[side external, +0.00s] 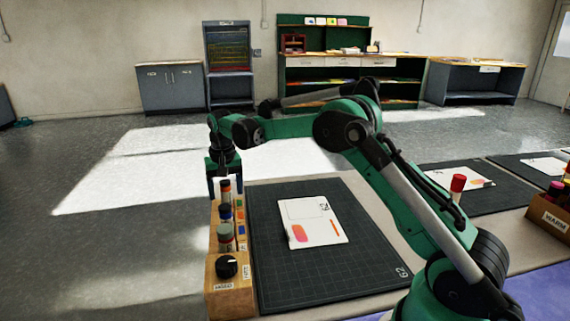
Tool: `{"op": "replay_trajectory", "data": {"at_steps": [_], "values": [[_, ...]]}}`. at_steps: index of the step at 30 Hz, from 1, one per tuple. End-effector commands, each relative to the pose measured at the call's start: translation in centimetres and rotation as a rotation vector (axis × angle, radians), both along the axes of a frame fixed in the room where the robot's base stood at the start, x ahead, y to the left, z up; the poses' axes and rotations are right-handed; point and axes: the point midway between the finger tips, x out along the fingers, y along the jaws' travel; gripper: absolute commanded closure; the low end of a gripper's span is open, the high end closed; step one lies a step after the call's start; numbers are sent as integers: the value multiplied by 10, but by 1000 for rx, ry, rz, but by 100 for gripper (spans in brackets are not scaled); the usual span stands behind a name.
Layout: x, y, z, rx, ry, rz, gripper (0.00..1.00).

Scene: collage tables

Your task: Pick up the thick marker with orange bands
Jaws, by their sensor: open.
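A wooden marker holder (231,304) stands along the left edge of the near dark mat. Several thick markers stand upright in it, in a row. The farthest marker (225,192) shows orange and white near its top and looks like the one with orange bands. My gripper (225,191) points down at the far end of the holder, with its jaws open. Its two fingers appear on the left and right of that marker's top. I cannot tell whether they touch it. The marker's lower part is hidden by the markers in front.
Nearer in the holder stand a blue-capped marker (225,213), a grey-green-capped marker (225,233) and a black-capped one (227,267). A white card (313,222) lies on the dark mat (330,281). A red-capped marker (457,186) and a WARM box (550,217) are at right.

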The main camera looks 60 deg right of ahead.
Motion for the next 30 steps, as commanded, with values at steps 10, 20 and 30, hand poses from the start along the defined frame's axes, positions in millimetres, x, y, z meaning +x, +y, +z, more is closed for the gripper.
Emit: {"op": "replay_trajectory", "data": {"at_steps": [10, 20, 30], "values": [[0, 0, -4, -1, -1, 0, 41], [0, 0, -4, -1, -1, 1, 100], [1, 0, 8, -1, -1, 1, 100]]}}
